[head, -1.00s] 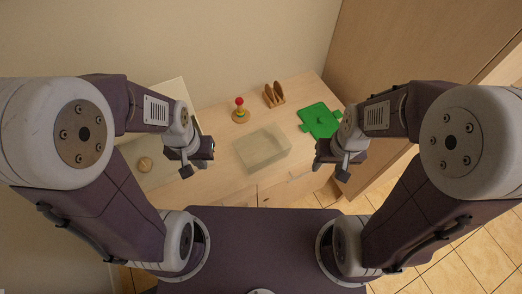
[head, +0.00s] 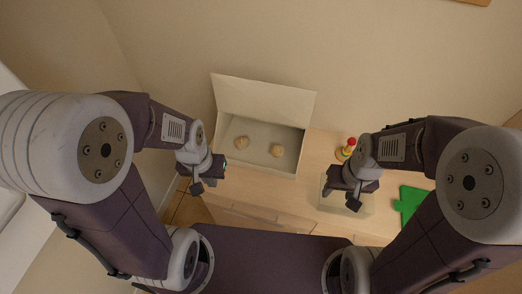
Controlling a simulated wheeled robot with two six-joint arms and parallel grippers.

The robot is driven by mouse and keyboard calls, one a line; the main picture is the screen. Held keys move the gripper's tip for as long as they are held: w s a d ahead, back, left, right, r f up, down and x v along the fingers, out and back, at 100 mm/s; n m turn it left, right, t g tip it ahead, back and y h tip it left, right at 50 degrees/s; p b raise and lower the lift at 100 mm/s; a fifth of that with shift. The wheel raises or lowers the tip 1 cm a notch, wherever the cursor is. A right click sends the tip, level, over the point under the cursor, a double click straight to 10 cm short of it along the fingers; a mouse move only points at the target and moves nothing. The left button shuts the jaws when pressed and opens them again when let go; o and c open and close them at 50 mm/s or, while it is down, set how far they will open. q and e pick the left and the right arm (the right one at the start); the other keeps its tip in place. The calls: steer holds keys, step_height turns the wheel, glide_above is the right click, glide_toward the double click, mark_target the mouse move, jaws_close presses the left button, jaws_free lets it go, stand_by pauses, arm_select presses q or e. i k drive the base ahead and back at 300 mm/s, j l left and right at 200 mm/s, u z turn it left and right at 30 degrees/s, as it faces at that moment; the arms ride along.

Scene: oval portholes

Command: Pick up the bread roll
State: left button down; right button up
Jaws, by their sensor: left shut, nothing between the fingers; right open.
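My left gripper (head: 197,188) is shut and empty, in front and to the left of the box. My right gripper (head: 353,204) is open and empty, right of the box, above a clear container. Neither gripper touches a lump.
The clear container (head: 330,206) sits partly hidden under my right gripper. A stacking toy with a red top (head: 350,143) stands behind it. A green tray-like item (head: 408,201) lies at the right, partly covered by my arm. A wall rises behind the wooden counter (head: 318,150).

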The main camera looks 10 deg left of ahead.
mark_target(277, 150)
steer(key=l+u, duration=0.15)
steer(key=u, duration=0.3)
steer(key=l+u, duration=0.15)
steer(key=u, duration=0.3)
steer(key=k+l+u, duration=0.1)
steer(key=u, duration=0.35)
steer(key=k+l+u, duration=0.1)
steer(key=u, duration=0.35)
